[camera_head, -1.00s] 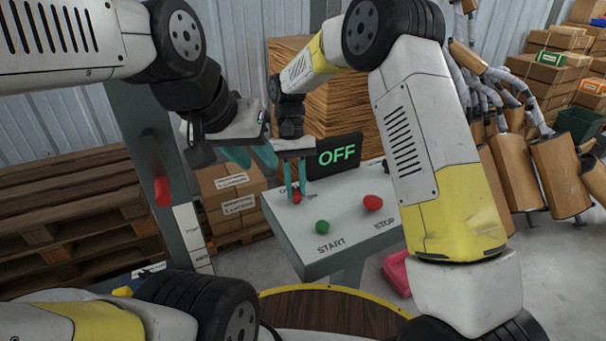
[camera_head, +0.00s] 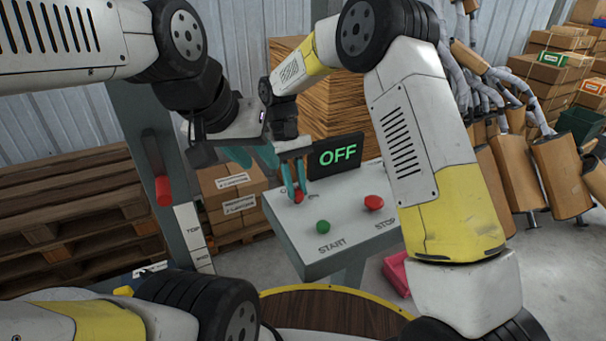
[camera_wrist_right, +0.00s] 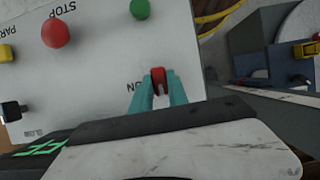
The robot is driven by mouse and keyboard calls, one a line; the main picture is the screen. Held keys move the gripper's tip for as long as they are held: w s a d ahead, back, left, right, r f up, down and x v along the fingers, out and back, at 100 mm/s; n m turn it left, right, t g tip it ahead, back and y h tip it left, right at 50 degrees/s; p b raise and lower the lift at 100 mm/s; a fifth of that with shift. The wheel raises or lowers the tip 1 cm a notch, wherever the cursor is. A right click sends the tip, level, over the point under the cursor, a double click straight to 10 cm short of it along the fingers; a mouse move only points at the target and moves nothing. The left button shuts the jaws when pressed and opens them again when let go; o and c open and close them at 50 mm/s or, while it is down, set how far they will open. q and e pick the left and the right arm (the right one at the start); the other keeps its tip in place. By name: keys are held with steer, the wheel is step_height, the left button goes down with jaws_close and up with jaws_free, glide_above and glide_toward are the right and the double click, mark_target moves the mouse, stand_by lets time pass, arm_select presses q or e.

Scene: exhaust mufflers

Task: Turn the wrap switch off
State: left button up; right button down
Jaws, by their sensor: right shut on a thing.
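The wrap switch is a small red knob (camera_head: 298,197) at the back left of the grey control panel (camera_head: 270,210); it also shows in the right wrist view (camera_wrist_right: 158,76), beside the label ON. My right gripper (camera_head: 295,190) points down with its teal fingers shut around the red knob. In the right wrist view the fingers (camera_wrist_right: 157,88) lie on both sides of it. The display (camera_head: 337,155) behind the panel reads OFF in green. My left gripper (camera_head: 252,156) hangs to the left of the right one, its teal fingers apart and empty.
A green START button (camera_head: 323,227) and a red STOP button (camera_head: 373,203) stand on the panel near the switch. A post with a red handle (camera_head: 163,191) stands to the left. Mufflers (camera_head: 552,175) hang at the right.

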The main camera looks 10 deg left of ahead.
steer(key=c, duration=1.3)
jaws_free()
steer(key=v, duration=0.7)
steer(key=shift+w+a+r, duration=0.1)
steer(key=shift+w+r, duration=0.15)
steer(key=shift+r, duration=0.1)
